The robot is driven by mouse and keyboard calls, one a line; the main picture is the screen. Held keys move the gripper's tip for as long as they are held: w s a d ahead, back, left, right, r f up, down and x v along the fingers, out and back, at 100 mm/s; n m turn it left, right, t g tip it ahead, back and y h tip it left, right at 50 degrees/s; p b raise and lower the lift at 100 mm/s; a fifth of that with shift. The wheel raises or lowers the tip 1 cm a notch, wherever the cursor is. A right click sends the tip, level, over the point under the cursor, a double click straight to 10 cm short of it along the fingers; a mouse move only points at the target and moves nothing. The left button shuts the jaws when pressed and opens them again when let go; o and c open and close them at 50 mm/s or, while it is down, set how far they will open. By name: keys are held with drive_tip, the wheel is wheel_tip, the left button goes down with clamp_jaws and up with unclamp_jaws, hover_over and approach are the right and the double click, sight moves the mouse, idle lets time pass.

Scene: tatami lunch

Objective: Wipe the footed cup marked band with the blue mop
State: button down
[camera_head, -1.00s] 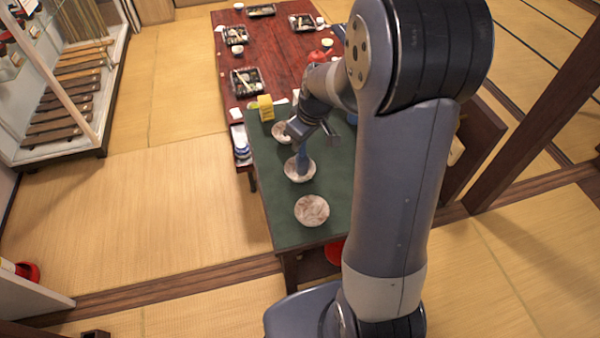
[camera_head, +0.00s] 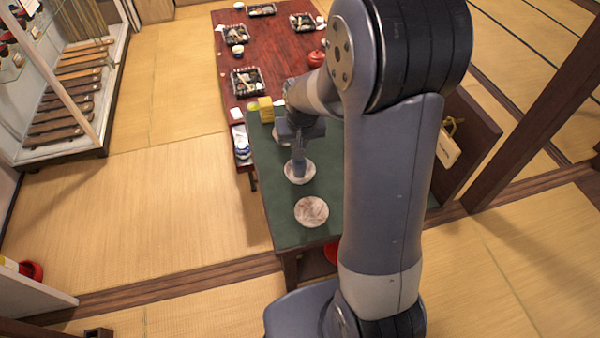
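Three pale, marbled round vessels stand in a row on the green tabletop (camera_head: 275,232): the near one (camera_head: 311,211), the middle one (camera_head: 306,178) and the far one (camera_head: 276,137), partly hidden by my gripper. They look like shallow cups, but their feet and any band marking are too small to tell. My gripper (camera_head: 299,152) points down just above the middle vessel. A blue-grey piece, probably the blue mop (camera_head: 299,168), shows below it, with its lower end over or in that vessel. The fingers are too small and overlapped to show their opening.
A yellow block (camera_head: 266,109) stands at the green top's far left corner. Beyond is a red-brown table (camera_head: 285,62) with black trays and a red pot (camera_head: 316,58). My arm hides the green top's right side.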

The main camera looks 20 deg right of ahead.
drive_tip(key=m+h+b, duration=0.1)
drive_tip(key=m, duration=0.2)
drive_tip(key=shift+a+f+m, duration=0.1)
drive_tip(key=shift+a+m, duration=0.05)
drive_tip(key=shift+m, duration=0.25)
drive_tip(key=shift+m+h+b, duration=0.3)
drive_tip(key=shift+m+b, duration=0.45)
drive_tip(key=shift+m, duration=0.45)
drive_tip(key=n, duration=0.1)
drive_tip(key=n+y+p, duration=0.1)
drive_tip(key=n, duration=0.1)
drive_tip(key=shift+r+n, duration=0.2)
drive_tip(key=shift+n, duration=0.1)
drive_tip(key=n, duration=0.3)
drive_tip(key=shift+s+f+y+p, duration=0.1)
drive_tip(key=shift+s+y+p, duration=0.05)
drive_tip(key=shift+y+p, duration=0.25)
drive_tip(key=n+b, duration=0.1)
drive_tip(key=n, duration=0.1)
drive_tip(key=n+y, duration=0.1)
drive_tip(key=n, duration=0.2)
drive_tip(key=shift+s+d+f+b, duration=0.1)
drive_tip(key=shift+d+f+b, duration=0.1)
drive_tip(key=shift+b, duration=0.15)
drive_tip(key=shift+r+n+g+y+b, duration=0.2)
drive_tip(key=shift+n+g+y+b, duration=0.15)
drive_tip(key=shift+n, duration=0.75)
drive_tip(key=shift+s, duration=0.1)
